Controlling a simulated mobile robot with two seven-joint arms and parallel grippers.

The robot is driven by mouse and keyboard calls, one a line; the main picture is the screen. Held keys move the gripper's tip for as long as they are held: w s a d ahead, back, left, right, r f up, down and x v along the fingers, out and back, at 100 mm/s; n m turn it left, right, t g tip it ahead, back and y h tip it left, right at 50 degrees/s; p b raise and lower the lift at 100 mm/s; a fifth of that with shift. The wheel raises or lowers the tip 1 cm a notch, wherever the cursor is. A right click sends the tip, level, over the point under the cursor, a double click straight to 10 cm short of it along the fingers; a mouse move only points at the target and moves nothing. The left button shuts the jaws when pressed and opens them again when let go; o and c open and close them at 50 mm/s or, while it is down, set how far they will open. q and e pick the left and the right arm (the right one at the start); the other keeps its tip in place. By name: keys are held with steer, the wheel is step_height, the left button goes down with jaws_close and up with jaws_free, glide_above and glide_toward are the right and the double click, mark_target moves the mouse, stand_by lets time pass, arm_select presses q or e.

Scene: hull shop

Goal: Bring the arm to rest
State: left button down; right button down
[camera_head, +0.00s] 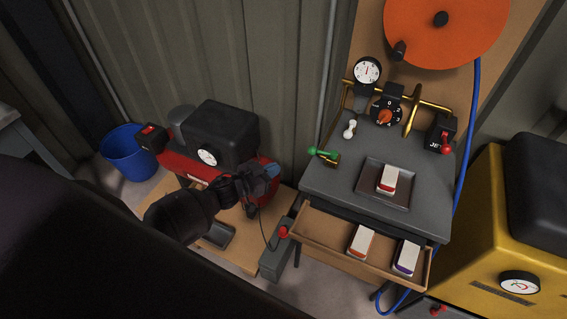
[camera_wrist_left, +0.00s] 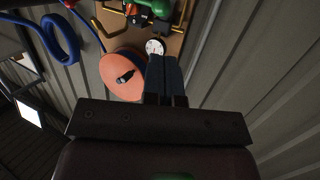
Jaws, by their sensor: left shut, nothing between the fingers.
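My left arm comes in from the left in the head view, with its gripper (camera_head: 264,178) in front of the red machine with the black top (camera_head: 222,133). The gripper is apart from the grey bench. In the left wrist view the two dark fingers (camera_wrist_left: 164,78) lie together, shut with nothing between them. Behind them that view shows the orange disc (camera_wrist_left: 122,76) and a round white gauge (camera_wrist_left: 155,46). My right gripper is in neither view.
The grey bench (camera_head: 328,184) has an open drawer (camera_head: 328,241) holding two small blocks; another block (camera_head: 389,179) sits in a tray on top. A yellow machine (camera_head: 483,240) stands at right. A blue bucket (camera_head: 128,152) is at left. A blue hose (camera_head: 466,150) hangs by the bench.

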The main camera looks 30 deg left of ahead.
arm_select(q)
steer(key=shift+s+a, duration=0.25)
steer(key=shift+s, duration=0.3)
steer(key=shift+r, duration=0.1)
steer(key=s+f+n+g+y+b, duration=0.1)
steer(key=s+n+y, duration=0.1)
steer(key=s, duration=0.8)
steer(key=s+d+f+n+g+y+b, duration=0.1)
steer(key=s+y, duration=0.3)
steer(key=s, duration=0.6)
steer(key=shift+s+f+n+g+y, duration=0.3)
steer(key=shift+f+n+g, duration=0.1)
steer(key=shift+f, duration=0.2)
